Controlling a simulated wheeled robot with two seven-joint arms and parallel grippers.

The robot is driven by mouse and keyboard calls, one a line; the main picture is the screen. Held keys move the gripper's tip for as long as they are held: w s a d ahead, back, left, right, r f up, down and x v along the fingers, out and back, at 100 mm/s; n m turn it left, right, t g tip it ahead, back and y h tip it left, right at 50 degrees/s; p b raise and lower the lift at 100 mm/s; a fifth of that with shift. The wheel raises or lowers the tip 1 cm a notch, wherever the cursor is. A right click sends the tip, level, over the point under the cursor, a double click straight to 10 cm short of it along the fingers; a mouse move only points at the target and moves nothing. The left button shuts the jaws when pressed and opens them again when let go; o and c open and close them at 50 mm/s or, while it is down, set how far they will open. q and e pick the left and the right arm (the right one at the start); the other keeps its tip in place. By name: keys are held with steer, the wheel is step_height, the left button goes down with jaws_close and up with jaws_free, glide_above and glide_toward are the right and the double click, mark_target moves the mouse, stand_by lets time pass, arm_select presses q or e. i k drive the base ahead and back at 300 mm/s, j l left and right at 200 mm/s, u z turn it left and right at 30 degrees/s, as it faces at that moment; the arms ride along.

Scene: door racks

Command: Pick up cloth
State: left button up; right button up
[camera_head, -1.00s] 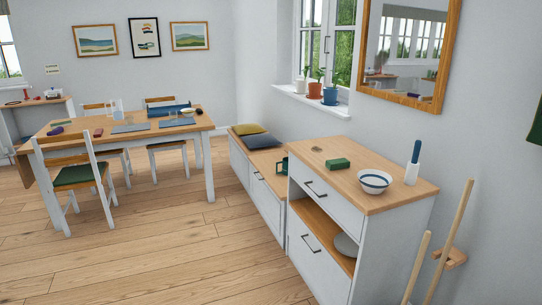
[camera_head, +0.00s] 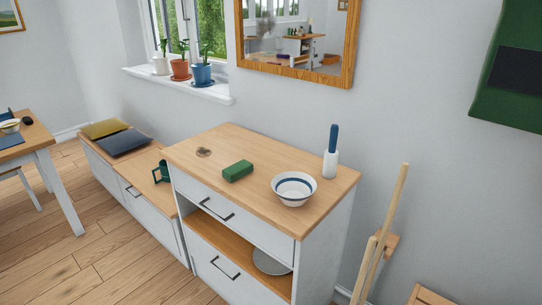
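No thing here is clearly a cloth. A small green rectangular block (camera_head: 238,171) lies on the wooden top of the white cabinet (camera_head: 228,141); I cannot tell whether it is a folded cloth or something solid. A green piece with a dark panel (camera_head: 507,72) is on the wall at the upper right, cut off by the picture edge; its material is unclear. Neither of my grippers is in view.
A striped bowl (camera_head: 294,188), a white holder with a blue handle (camera_head: 331,152) and a small brown item (camera_head: 203,152) share the cabinet top. A bench (camera_head: 150,158) adjoins it. Wooden poles (camera_head: 383,230) lean at the right. Floor is clear at lower left.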

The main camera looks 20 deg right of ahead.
mark_target(236, 171)
steer(key=i+j+z, duration=0.1)
steer(key=i+z, duration=0.3)
steer(key=i+j+z, duration=0.4)
steer(key=i+l, duration=0.05)
steer(key=l, duration=0.05)
